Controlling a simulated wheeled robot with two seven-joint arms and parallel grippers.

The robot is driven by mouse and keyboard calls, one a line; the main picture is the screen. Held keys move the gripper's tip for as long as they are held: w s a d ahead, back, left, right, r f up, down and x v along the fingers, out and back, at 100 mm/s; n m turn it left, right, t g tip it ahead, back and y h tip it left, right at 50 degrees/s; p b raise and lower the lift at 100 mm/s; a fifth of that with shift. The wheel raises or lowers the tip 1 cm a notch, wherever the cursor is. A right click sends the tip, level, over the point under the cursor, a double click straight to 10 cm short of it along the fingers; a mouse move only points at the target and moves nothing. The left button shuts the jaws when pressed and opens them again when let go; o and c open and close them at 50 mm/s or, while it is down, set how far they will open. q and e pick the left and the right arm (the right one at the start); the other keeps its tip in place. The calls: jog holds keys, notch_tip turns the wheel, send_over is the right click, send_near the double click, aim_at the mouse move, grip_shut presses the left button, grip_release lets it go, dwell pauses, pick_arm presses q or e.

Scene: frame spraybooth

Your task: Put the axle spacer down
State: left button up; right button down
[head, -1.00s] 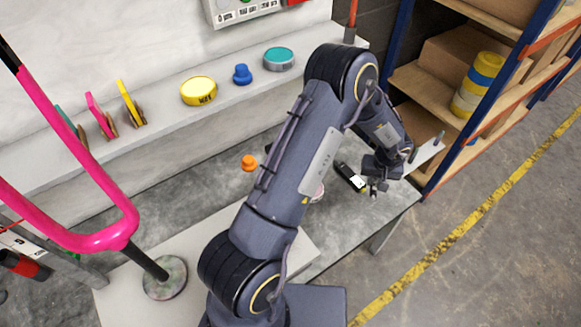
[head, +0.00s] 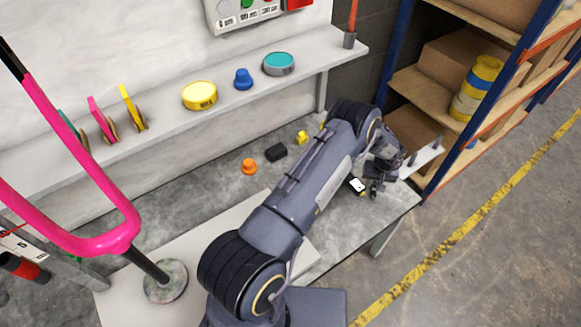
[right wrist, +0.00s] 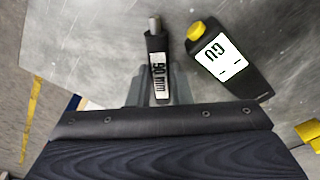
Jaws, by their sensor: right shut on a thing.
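The axle spacer (right wrist: 158,70) is a dark bar with a white "90 mm" label and a metal end in the right wrist view. My right gripper (right wrist: 160,88) is shut on it, with a finger on each side. In the head view my right gripper (head: 375,189) is low over the right end of the grey bench (head: 340,230). The spacer cannot be made out clearly there. I cannot tell whether it touches the bench. My left gripper is not in view.
A dark gauge with a white display (right wrist: 222,60) lies close beside the spacer; it also shows in the head view (head: 357,185). A white pegged rack (head: 422,160) stands at the right edge. An orange knob (head: 249,167), black block (head: 276,152) and pink frame (head: 100,240) are further left.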

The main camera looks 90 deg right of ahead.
aim_at(374, 188)
jog(key=shift+f, duration=0.1)
jog(key=c, duration=1.3)
grip_release()
jog(key=shift+r, duration=0.25)
jog(key=r, duration=0.4)
jog(key=a+r, duration=0.1)
jog(key=r, duration=0.6)
jog(key=shift+a+r, duration=0.25)
jog(key=shift+r, duration=0.1)
